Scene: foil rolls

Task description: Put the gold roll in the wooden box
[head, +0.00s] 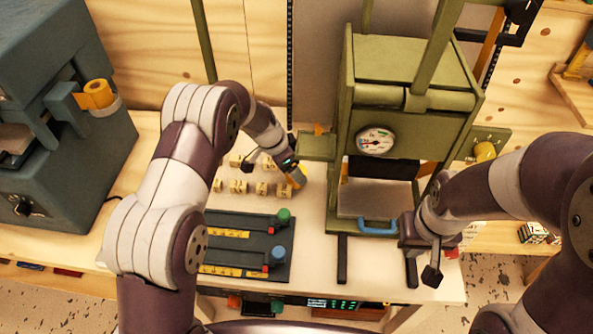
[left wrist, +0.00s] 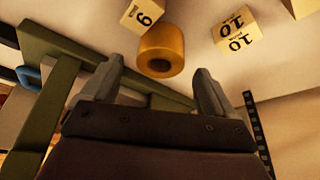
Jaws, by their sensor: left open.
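The gold roll (left wrist: 162,50) is in the left wrist view, with its dark hole towards the camera. It lies just beyond and between the fingertips of my left gripper (left wrist: 160,75), which is open and apart from it. In the head view the roll (head: 298,177) shows beside my left gripper (head: 285,166), partly covered by it. My right gripper (head: 428,258) hangs at the table's right front, beside the green press; its finger gap is unclear. I cannot pick out the wooden box for sure in either view.
Several numbered wooden blocks (head: 238,187) stand close by the roll. A green press (head: 400,120) with a gauge rises to its right. A dark slider panel (head: 235,240) lies in front.

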